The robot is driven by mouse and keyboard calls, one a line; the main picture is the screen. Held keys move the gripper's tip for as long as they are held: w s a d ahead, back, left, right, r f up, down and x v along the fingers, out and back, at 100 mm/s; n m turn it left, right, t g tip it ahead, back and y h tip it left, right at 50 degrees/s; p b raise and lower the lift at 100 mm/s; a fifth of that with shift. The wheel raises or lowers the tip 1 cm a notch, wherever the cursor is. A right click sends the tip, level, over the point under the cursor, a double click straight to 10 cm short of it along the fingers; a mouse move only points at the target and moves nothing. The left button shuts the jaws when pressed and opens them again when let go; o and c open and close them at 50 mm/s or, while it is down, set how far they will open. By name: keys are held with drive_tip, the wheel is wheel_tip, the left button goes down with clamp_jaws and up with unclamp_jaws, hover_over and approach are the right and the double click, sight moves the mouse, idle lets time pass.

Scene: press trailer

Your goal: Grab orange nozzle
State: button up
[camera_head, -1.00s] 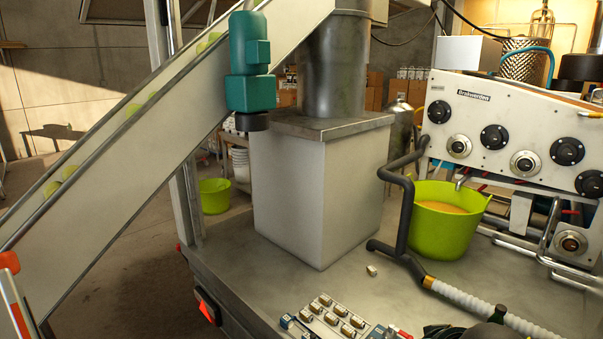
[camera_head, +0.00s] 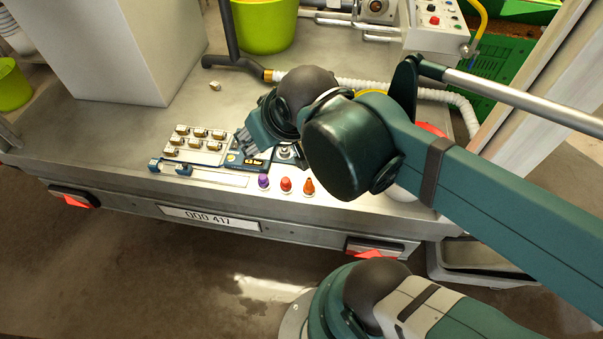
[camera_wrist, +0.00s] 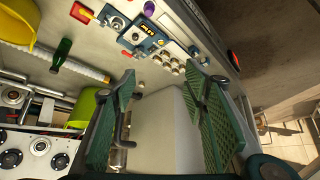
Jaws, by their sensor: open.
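The orange nozzle (camera_head: 308,187) stands on the front edge of the trailer bed, at the right end of a row with a red nozzle (camera_head: 286,185) and a purple nozzle (camera_head: 263,181). My gripper (camera_wrist: 160,75) is open, with nothing between its green ribbed fingers in the wrist view. In the head view my gripper (camera_head: 258,130) is above the bed, behind and left of the orange nozzle, and apart from it. In the wrist view the purple nozzle (camera_wrist: 149,8) is at the top edge; I cannot make out the orange nozzle there.
A tray of small fittings (camera_head: 195,143) and a blue tool panel (camera_head: 247,158) lie left of my arm. A white box (camera_head: 110,50) and a lime bucket (camera_head: 263,25) stand behind. A ribbed white hose (camera_head: 380,87) crosses the bed.

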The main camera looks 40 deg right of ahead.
drive_tip(key=m+g+b, duration=0.7)
drive_tip(key=m+b, duration=0.1)
drive_tip(key=m, duration=0.9)
hover_over(309, 179)
drive_tip(key=f, duration=3.1)
drive_tip(key=shift+a+f, duration=0.2)
drive_tip(key=shift+s+d+f+m, duration=0.1)
drive_tip(key=shift+d+f+m, duration=0.1)
drive_tip(key=shift+f+m, duration=0.35)
drive_tip(key=shift+f, duration=0.1)
drive_tip(key=shift+f+b, duration=0.35)
drive_tip(key=shift+f, duration=0.85)
